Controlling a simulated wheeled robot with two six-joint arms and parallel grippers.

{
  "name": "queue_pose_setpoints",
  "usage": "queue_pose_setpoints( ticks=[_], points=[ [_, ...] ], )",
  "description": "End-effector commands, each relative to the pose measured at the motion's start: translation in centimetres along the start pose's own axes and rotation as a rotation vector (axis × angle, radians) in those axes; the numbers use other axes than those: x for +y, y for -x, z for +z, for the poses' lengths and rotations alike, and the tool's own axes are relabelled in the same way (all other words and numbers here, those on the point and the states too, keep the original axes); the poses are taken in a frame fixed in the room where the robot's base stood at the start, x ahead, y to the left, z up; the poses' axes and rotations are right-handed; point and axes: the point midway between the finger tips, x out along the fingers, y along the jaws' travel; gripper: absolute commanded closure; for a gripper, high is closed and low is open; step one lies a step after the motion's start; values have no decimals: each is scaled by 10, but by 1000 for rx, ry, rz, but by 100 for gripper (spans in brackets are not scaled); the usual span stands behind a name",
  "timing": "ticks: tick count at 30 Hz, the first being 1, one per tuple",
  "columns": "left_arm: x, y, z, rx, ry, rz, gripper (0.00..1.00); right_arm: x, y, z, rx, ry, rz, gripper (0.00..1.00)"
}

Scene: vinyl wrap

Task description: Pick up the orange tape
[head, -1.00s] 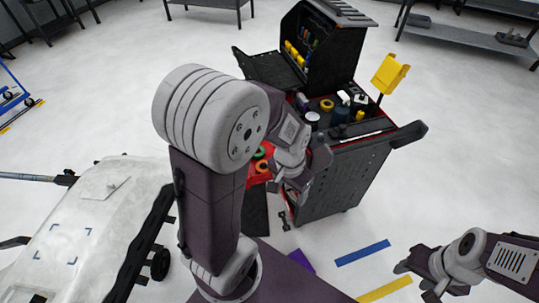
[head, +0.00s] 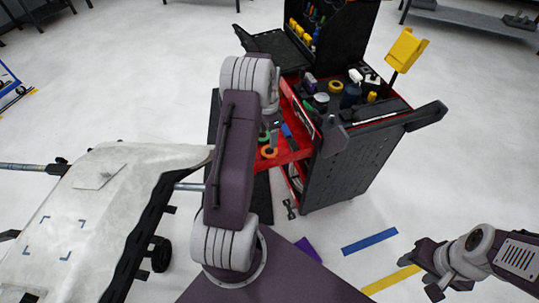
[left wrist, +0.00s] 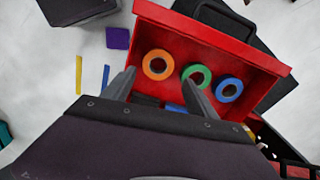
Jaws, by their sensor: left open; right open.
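The orange tape (left wrist: 158,64) is a ring lying in an open red drawer (left wrist: 230,33) of the tool cart. In the left wrist view it is left of a green tape (left wrist: 197,76) and a blue tape (left wrist: 229,89). My left gripper (left wrist: 161,84) is open and empty, its fingers apart below the orange tape in the picture. In the head view the orange tape (head: 269,152) shows right of my left arm, which hides most of that gripper. My right gripper (head: 437,284) is open and empty over the floor at lower right.
The black tool cart (head: 350,160) has an open lid, with bottles and a yellow tape on its top. Blue (head: 370,242) and yellow (head: 392,279) strips lie on the floor. A white vehicle panel (head: 90,215) stands at left. The floor right of the cart is mostly clear.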

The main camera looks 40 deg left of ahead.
Motion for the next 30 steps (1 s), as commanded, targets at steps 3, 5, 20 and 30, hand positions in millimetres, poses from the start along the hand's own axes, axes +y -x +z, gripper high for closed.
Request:
queue_pose_setpoints(
  ticks=[3,5,20,30],
  points=[
    [1,-12,0,-2,0,2,33,0,-1,0,0,0,0,49],
    [2,-21,0,-2,0,3,33,0,-2,0,0,0,0,49],
    [4,-86,-3,-1,0,1,33,0,-4,0,0,0,0,49],
    [3,-89,-4,0,0,0,55,0,-4,0,0,0,0,49]
  ],
)
